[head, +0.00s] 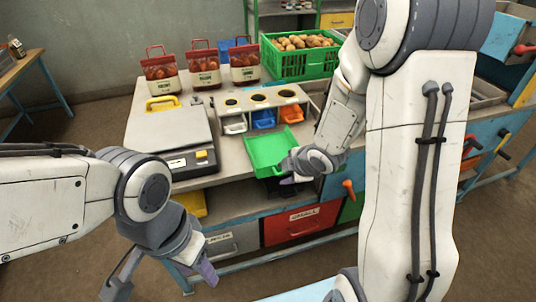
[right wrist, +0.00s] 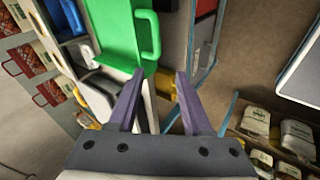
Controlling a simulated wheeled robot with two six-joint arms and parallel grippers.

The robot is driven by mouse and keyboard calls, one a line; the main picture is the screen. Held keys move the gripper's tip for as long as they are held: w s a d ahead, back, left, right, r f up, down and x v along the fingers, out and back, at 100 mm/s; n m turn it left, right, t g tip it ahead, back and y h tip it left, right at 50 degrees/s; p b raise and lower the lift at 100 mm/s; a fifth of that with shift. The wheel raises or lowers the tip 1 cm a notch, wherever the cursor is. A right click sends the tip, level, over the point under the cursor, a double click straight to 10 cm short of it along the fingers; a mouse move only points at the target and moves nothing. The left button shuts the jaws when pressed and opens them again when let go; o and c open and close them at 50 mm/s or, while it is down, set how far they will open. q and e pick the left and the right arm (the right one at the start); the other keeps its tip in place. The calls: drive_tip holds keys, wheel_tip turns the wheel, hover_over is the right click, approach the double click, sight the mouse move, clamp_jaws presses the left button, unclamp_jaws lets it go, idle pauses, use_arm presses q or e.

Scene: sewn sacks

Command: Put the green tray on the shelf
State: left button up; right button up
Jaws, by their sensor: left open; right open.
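The green tray (head: 270,150) lies at the front edge of the workbench, below a rack with coloured bins. In the right wrist view the green tray (right wrist: 112,40) shows its looped side handle just beyond the fingertips. My right gripper (head: 288,180) is open at the tray's near right side; its jaws (right wrist: 158,78) are apart with nothing held, and I cannot tell if they touch the tray. My left gripper (head: 160,282) is open and empty, low in front of the bench. A green-framed shelf (head: 282,12) stands at the back, mostly cut off by the frame.
A scale (head: 170,135) stands left of the tray. The bin rack (head: 262,98) holds white, blue and orange bins. Red-topped sacks (head: 203,68) and a green crate of potatoes (head: 300,62) stand behind. Drawers (head: 303,220) are below the benchtop. My right arm covers the bench's right part.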

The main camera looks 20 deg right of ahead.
drive_tip(key=s+d+f+n+t+y+b, duration=0.3)
drive_tip(key=d+f+n+t+y, duration=0.1)
drive_tip(key=d+n+t+y, duration=0.25)
drive_tip(key=shift+m, duration=0.35)
drive_tip(key=p+x, duration=0.1)
drive_tip(key=x, duration=0.5)
drive_tip(key=p+x, duration=0.1)
drive_tip(key=x, duration=0.2)
drive_tip(key=shift+w+d+f+p, duration=0.1)
drive_tip(key=shift+w+f+p, duration=0.15)
drive_tip(key=shift+f+p, duration=0.1)
use_arm(q)
drive_tip(key=shift+f, duration=0.65)
use_arm(e)
drive_tip(key=shift+c, duration=0.3)
drive_tip(key=shift+s, duration=0.1)
clamp_jaws()
